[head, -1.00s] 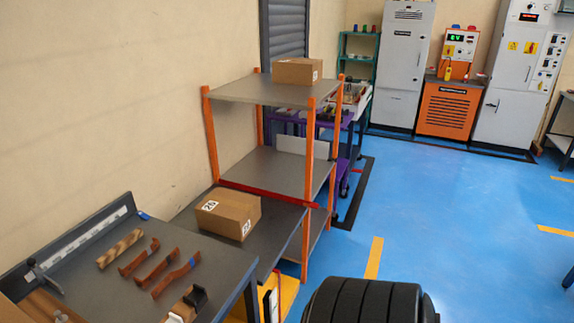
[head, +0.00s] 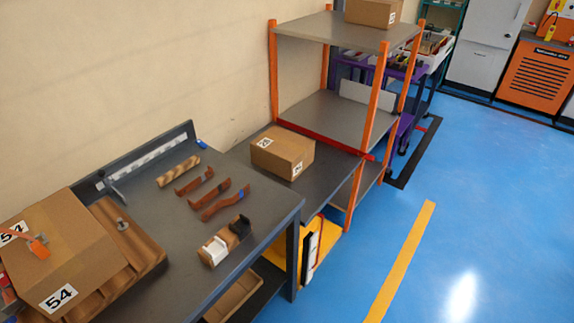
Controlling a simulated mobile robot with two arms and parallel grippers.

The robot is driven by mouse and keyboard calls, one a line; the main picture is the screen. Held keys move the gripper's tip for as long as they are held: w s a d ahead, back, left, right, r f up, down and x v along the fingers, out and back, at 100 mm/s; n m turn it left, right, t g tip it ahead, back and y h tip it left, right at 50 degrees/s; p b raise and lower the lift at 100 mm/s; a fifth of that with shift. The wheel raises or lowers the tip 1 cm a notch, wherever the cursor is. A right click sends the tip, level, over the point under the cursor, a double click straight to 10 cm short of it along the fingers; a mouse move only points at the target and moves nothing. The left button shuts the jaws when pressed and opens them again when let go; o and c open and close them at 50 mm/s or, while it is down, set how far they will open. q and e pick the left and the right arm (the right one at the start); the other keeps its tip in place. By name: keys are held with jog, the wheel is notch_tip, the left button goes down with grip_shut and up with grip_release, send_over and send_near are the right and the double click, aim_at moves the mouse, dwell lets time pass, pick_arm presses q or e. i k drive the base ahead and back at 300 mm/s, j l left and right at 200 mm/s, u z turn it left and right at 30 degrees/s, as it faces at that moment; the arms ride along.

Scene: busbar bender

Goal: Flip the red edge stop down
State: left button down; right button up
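A long red bar (head: 325,141) runs along the near edge of the middle shelf of the orange-posted rack (head: 318,112); it is the only thing that looks like a red edge stop. It spans between two orange posts. I cannot tell for sure from here whether it stands up or is folded down. A cardboard box (head: 283,155) sits on the dark surface just in front of it and does not hide the bar. Neither of my grippers is in view.
A dark workbench (head: 262,228) at the left holds copper-coloured bent strips (head: 210,198), a wooden block with white and black pieces (head: 225,241) and a large box marked 54 (head: 68,250). Another box (head: 373,11) is on the rack's top. The blue floor (head: 480,220) to the right is open.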

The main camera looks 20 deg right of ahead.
aim_at(368, 157)
jog(key=i+l, duration=0.3)
jog(key=l, duration=0.15)
jog(key=i+l, duration=0.25)
jog(key=l, duration=0.2)
jog(key=i+l, duration=0.6)
jog(key=l, duration=0.25)
jog(key=i+l, duration=0.25)
jog(key=l, duration=0.2)
jog(key=i+l, duration=0.3)
jog(key=l, duration=0.15)
